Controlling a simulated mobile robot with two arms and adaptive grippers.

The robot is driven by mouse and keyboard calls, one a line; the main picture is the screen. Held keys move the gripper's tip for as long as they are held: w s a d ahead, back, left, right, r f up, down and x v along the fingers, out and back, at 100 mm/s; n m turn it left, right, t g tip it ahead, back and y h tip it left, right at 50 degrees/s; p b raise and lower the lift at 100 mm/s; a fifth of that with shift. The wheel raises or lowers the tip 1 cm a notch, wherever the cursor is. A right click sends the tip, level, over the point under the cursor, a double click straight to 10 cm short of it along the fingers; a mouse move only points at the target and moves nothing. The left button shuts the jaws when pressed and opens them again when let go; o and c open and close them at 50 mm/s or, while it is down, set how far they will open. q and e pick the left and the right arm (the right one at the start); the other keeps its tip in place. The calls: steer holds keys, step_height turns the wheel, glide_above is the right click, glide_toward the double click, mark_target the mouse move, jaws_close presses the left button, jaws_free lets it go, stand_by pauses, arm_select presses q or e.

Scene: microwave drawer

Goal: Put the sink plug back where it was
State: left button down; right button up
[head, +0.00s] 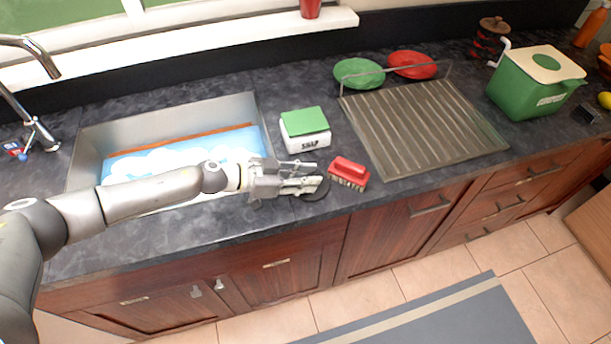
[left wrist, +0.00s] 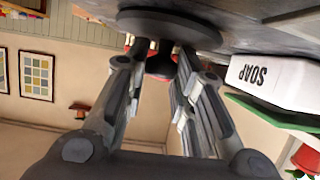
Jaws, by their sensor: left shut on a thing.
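The sink plug (head: 318,191) is a dark round disc at the counter's front, right of the sink (head: 90,155). In the left wrist view the plug (left wrist: 170,22) shows as a wide black disc with a knob. My left gripper (head: 308,182) is shut on the plug's knob, which sits between its fingertips in the left wrist view. The disc is at or very close to the counter surface; I cannot tell if they touch. The sink holds something light blue and white, and its drain is not visible. My right gripper is not in view.
A red scrub brush (head: 348,173) lies just right of my gripper. A white soap box with a green top (head: 305,130) stands behind it. A drying rack (head: 425,125) is farther right. The faucet (head: 30,90) rises left of the sink. The counter's front edge is close.

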arm_select(q)
steer(key=c, duration=1.2)
jaws_free()
steer(key=b+v, duration=0.1)
steer(key=v, duration=1.1)
steer(key=shift+r+b, duration=0.15)
steer(key=shift+b, duration=0.15)
